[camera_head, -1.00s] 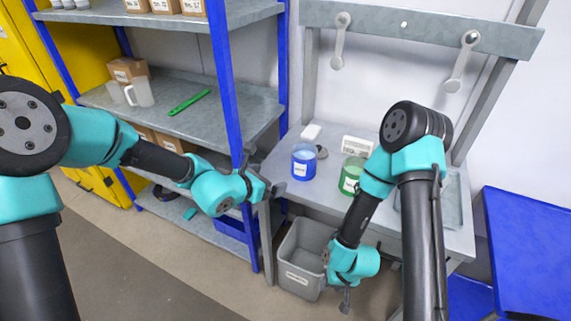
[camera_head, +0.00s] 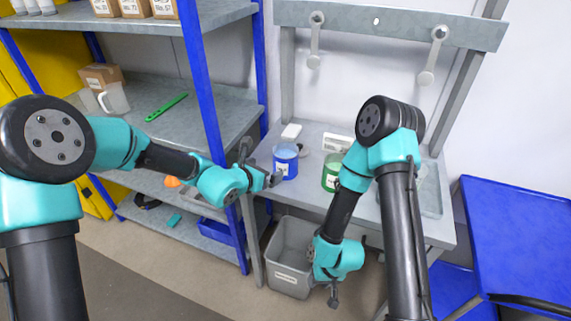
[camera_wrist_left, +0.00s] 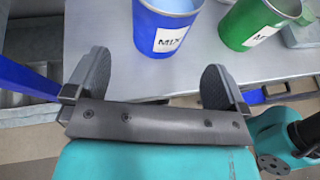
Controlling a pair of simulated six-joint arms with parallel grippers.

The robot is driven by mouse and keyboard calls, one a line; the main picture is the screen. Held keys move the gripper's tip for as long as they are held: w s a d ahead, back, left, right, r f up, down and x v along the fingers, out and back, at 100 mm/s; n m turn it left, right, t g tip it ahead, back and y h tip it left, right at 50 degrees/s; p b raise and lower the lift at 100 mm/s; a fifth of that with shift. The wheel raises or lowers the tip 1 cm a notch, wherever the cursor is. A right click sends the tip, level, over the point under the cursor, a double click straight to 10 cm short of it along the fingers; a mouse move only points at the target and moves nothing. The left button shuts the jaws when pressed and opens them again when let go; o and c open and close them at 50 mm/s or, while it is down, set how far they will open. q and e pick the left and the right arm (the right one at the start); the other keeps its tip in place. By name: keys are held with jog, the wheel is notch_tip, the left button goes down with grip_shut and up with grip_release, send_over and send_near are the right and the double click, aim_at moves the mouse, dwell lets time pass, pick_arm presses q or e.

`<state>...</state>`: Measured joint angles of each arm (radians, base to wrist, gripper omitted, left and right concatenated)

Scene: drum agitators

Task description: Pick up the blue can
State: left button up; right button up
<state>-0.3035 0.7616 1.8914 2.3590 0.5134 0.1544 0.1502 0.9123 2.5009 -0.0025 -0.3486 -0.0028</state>
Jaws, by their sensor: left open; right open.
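The blue can (camera_head: 286,163) stands upright on the grey bench near its left end. It has a white label, which reads "MIX" in the left wrist view (camera_wrist_left: 165,25), where its top is cut off. My left gripper (camera_head: 262,167) is just left of the can; the left wrist view shows its two fingers (camera_wrist_left: 155,82) open and empty, with the can ahead of them and not between them. My right gripper (camera_head: 333,300) hangs low in front of the bench by the grey bin, and its fingers are small in the picture.
A green can (camera_head: 331,172) stands right of the blue can, partly behind my right arm. A white block (camera_head: 291,131) lies behind them on the bench (camera_head: 310,195). A blue shelf post (camera_head: 205,90) rises close to my left arm. A grey bin (camera_head: 288,262) is below.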

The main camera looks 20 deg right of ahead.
aim_at(278, 166)
pick_arm(q)
jog(key=x, duration=0.5)
jog(key=shift+d, duration=0.1)
jog(key=shift+f+x, duration=0.15)
jog(key=shift+x, duration=1.15)
jog(key=shift+f+x, duration=0.2)
jog(key=shift+x, duration=1.05)
jog(key=shift+s, duration=0.15)
jog(key=shift+c, duration=0.3)
jog(key=c, duration=0.9)
jog(key=shift+r, duration=0.3)
